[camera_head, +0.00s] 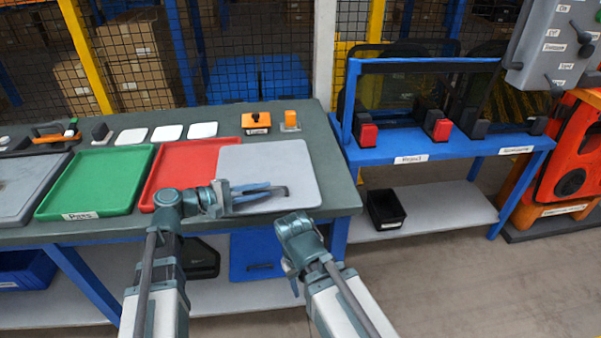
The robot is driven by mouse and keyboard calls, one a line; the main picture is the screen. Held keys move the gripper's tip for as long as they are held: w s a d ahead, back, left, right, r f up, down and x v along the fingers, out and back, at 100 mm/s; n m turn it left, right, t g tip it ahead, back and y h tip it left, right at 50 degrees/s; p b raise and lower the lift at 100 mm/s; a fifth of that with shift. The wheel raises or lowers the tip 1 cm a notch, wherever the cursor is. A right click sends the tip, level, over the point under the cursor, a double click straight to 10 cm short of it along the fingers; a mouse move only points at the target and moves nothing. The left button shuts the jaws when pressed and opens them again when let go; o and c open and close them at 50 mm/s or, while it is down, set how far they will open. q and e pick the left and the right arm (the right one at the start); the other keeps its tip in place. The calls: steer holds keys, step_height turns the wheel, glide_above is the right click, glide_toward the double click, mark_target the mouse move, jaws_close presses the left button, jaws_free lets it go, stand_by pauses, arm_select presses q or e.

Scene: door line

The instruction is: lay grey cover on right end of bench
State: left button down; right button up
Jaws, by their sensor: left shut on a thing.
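The grey cover (285,160) is a flat, light grey panel with rounded corners at the right end of the bench (338,185). Its left side overlaps the red tray (180,160) in the picture. My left gripper (268,191) is over the front part of the cover, shut on what looks like a dark handle on it. I cannot tell whether the cover rests flat or hangs just above the bench. My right gripper (292,280) is in front of the bench edge, apart from the cover, its fingers mostly hidden.
A green tray (95,180) and a grey tray (22,185) lie left of the red one. Behind them are white pads (167,132), an orange block (256,121) and an orange-topped piece (291,119). A blue stand (435,148) with red blocks is to the right.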

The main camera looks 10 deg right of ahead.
mark_target(297, 179)
arm_select(q)
steer(key=w+d, duration=0.3)
steer(key=w+d+f, duration=0.1)
steer(key=w+d, duration=0.2)
steer(key=d, duration=0.1)
steer(key=w+d+b, duration=0.1)
steer(key=w+d, duration=0.2)
steer(key=shift+d+f, duration=0.15)
steer(key=shift+d, duration=0.15)
steer(key=shift+f, duration=0.1)
step_height(297, 179, down, 4)
steer(key=b, duration=0.4)
steer(key=shift+r, duration=0.35)
steer(key=c, duration=0.9)
jaws_free()
steer(key=shift+a, duration=0.15)
